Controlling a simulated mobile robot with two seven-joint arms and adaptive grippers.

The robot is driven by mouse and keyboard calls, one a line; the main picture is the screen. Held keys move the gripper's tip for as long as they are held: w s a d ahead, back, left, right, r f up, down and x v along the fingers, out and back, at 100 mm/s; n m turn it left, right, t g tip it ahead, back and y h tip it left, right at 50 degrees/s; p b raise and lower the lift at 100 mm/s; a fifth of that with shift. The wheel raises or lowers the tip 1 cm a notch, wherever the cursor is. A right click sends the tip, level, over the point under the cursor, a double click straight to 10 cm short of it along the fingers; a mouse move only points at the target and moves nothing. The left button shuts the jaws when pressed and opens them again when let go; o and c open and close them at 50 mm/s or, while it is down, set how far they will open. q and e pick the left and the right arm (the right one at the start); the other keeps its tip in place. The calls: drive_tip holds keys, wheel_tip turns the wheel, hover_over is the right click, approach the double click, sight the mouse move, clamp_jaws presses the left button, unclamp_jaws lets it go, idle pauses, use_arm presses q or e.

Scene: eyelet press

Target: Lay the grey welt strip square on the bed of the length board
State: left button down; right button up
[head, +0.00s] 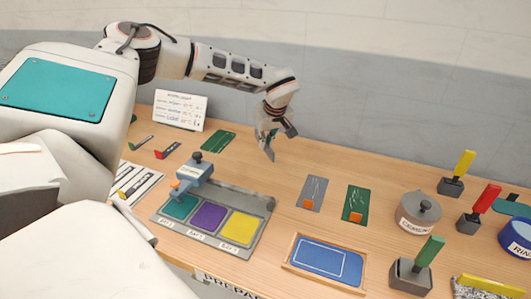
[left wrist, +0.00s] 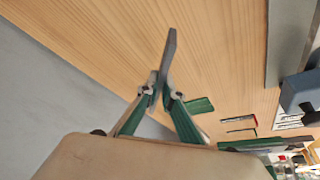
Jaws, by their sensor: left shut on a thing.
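My left gripper (head: 272,131) hangs above the back middle of the wooden table. In the left wrist view, its fingers (left wrist: 157,91) are shut on a narrow dark grey piece (left wrist: 169,56), which sticks out past the tips; it looks like the welt strip. In the head view, a grey end (head: 268,151) points down below the gripper, clear of the table. A wood-framed blue board (head: 325,261) with a white outline lies at the front middle. I cannot tell for sure whether it is the length board. My right gripper is not in view.
A grey tray (head: 266,202) with teal, purple and yellow pads and a blue-grey press (head: 195,174) stands left of centre. Grey (head: 312,188) and green (head: 356,198) cards lie right of centre. A lidded grey pot (head: 418,209) and handled tools stand at right.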

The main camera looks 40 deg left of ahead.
sight(266, 152)
use_arm(q)
drive_tip(key=shift+f, duration=1.95)
drive_tip(key=shift+f, duration=0.15)
drive_tip(key=c, duration=2.2)
unclamp_jaws()
drive_tip(key=shift+c, duration=0.2)
